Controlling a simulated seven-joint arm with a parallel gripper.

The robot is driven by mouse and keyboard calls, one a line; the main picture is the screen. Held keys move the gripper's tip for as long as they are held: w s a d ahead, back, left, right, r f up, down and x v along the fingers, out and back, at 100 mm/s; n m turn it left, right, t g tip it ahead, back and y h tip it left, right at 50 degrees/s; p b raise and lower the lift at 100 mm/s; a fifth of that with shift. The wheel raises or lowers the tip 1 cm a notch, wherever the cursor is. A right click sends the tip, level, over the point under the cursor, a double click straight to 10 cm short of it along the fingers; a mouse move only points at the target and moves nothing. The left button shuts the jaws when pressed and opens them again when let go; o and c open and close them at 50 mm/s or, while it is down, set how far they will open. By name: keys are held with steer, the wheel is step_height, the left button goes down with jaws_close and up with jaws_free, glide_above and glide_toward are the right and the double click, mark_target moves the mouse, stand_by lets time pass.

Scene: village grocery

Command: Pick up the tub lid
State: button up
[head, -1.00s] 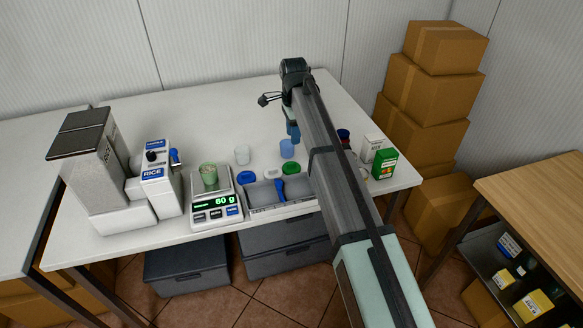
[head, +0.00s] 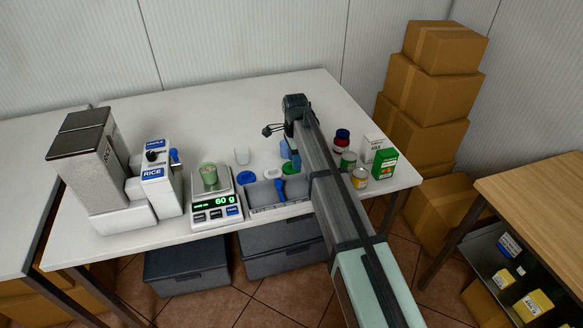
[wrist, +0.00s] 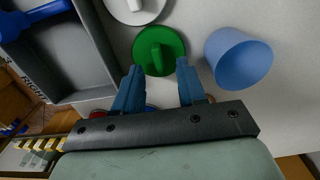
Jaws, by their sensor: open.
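Lids with raised grips lie in a row behind the grey tray: a blue lid (head: 246,178), a white lid (head: 272,174) and a green lid (head: 290,168). The pictures do not show which one is the tub lid. My gripper (wrist: 158,78) is open and empty in the wrist view, its blue fingertips near the edge of the green lid (wrist: 158,45), which shows between and beyond them. The white lid (wrist: 135,8) is partly cut off at the top. In the head view my arm hides part of the gripper. A green tub (head: 209,176) stands on the scale.
A blue cup (wrist: 238,57) stands close to the right of the green lid. The grey tray (wrist: 82,88) holds a blue scoop (head: 280,190). The scale (head: 216,205) reads 60 g. Jars and cartons (head: 384,164) stand at right. The table's back is clear.

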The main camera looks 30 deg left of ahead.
steer(key=shift+f, duration=0.45)
steer(key=shift+c, duration=0.2)
jaws_close()
